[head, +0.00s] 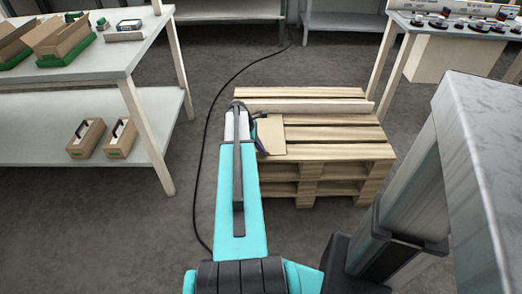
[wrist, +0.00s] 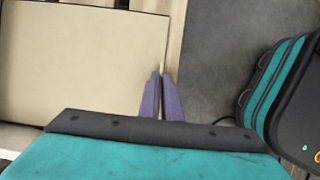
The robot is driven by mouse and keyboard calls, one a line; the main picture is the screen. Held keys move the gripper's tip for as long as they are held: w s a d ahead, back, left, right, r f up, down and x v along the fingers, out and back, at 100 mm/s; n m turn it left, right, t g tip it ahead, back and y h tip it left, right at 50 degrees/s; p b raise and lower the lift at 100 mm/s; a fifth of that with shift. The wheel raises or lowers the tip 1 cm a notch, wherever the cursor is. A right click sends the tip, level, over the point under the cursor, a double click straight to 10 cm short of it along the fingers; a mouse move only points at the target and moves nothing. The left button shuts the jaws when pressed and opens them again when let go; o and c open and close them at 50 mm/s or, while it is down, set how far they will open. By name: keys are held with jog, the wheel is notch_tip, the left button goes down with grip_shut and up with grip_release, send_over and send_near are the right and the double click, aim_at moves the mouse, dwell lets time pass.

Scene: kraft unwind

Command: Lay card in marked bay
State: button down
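The card is a flat tan sheet (head: 271,136) over the near left corner of the wooden pallet stack (head: 335,150) in the head view. It fills the upper left of the wrist view (wrist: 80,60). My gripper (wrist: 162,76) is at the card's right edge there. Its two purple fingers are almost together, with the card's edge between their tips. In the head view my arm partly hides the gripper and the card's left side. I cannot tell whether the card touches the slats. I cannot make out a marked bay.
A white bench (head: 118,62) with cardboard boxes and green trays stands at left, with a lower shelf (head: 60,140). Another bench (head: 455,32) with small parts stands at back right. A black cable (head: 212,105) crosses the grey floor. A board (head: 305,106) lies across the pallet.

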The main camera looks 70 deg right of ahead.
jog(key=shift+f, duration=0.1)
jog(key=c, duration=1.9)
grip_release()
jog(key=p+v, duration=0.1)
jog(key=v, duration=1.2)
jog(key=shift+r, duration=0.4)
jog(key=shift+w, duration=0.15)
